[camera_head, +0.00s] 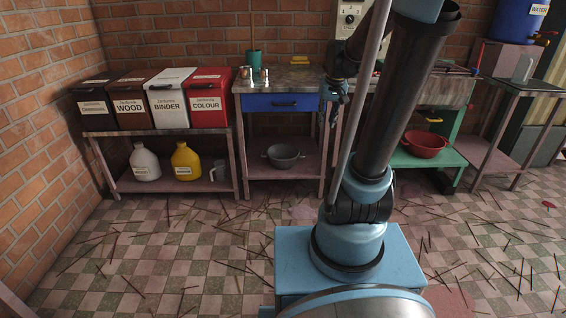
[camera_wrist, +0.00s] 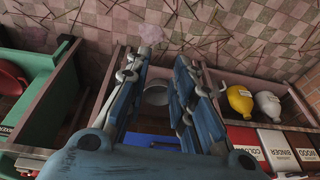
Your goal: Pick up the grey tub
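The grey tub (camera_head: 283,156) is a round, open bowl-like vessel. It stands upright on the low shelf under the blue drawer. In the wrist view, which is upside down, the tub (camera_wrist: 156,96) shows between my fingers, partly covered by them. My gripper (camera_head: 334,118) hangs pointing down in front of the worktop's right end, above and to the right of the tub. In the wrist view my gripper (camera_wrist: 161,62) is open, with a wide gap between its two fingers and nothing held.
The blue drawer (camera_head: 284,103) and worktop (camera_head: 300,77) are above the tub's shelf. A white jug (camera_head: 145,162) and yellow jug (camera_head: 186,161) stand on the left shelf. A red bowl (camera_head: 425,144) sits on the green stand. Thin sticks litter the tiled floor.

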